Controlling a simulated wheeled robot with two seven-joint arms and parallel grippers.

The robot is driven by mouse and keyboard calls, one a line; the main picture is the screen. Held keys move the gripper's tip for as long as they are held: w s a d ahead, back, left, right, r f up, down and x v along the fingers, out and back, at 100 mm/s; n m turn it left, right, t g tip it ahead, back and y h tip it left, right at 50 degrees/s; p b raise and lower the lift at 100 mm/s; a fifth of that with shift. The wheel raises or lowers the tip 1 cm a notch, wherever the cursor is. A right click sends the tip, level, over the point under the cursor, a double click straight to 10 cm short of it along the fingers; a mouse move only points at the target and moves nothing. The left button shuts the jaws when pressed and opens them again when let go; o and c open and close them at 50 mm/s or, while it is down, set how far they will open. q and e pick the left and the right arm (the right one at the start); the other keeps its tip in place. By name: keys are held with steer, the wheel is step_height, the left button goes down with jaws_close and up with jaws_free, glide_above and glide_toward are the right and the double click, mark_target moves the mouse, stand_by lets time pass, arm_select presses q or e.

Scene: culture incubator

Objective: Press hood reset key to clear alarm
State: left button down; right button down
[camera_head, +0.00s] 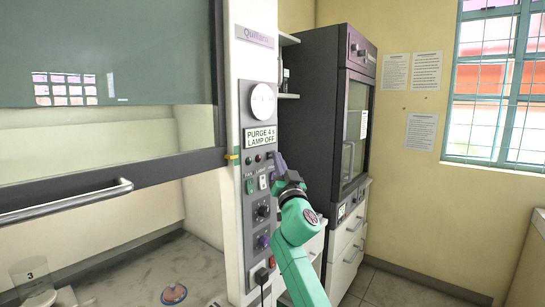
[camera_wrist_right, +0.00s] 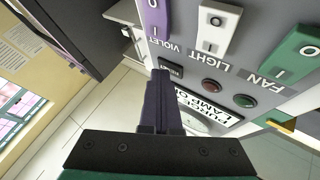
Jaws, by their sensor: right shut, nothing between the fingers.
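The hood's control panel (camera_head: 257,205) is on the post at the right of the hood. The reset key is a small dark key (camera_wrist_right: 171,68) in the right wrist view, beside the VIOLET label and partly hidden by my fingers. In the head view my gripper covers that area. My right gripper (camera_head: 279,163) is shut and empty, its fingertips (camera_wrist_right: 161,76) at or very near the key; I cannot tell whether they touch it. A red lamp (camera_wrist_right: 211,86) and a green lamp (camera_wrist_right: 245,101) sit beside it. The sign (camera_head: 261,136) reads "PURGE 4 s LAMP OFF". My left gripper is out of view.
Close to the fingers are the violet switch (camera_wrist_right: 157,18), white light switch (camera_wrist_right: 216,27) and green fan switch (camera_wrist_right: 297,54). The hood sash handle (camera_head: 65,202) is at left. A beaker marked 3 (camera_head: 31,283) stands inside. A dark cabinet (camera_head: 312,105) stands behind my arm.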

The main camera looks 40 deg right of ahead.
steer(key=shift+s, duration=0.1)
steer(key=shift+s+d+p, duration=0.2)
steer(key=shift+s+p, duration=0.2)
steer(key=shift+s, duration=0.25)
steer(key=s, duration=0.1)
steer(key=s+d+p, duration=0.1)
steer(key=s, duration=0.1)
steer(key=s+p, duration=0.1)
steer(key=shift+s+d, duration=0.25)
steer(key=shift+s, duration=0.1)
steer(key=shift+f, duration=0.15)
stand_by(0.3)
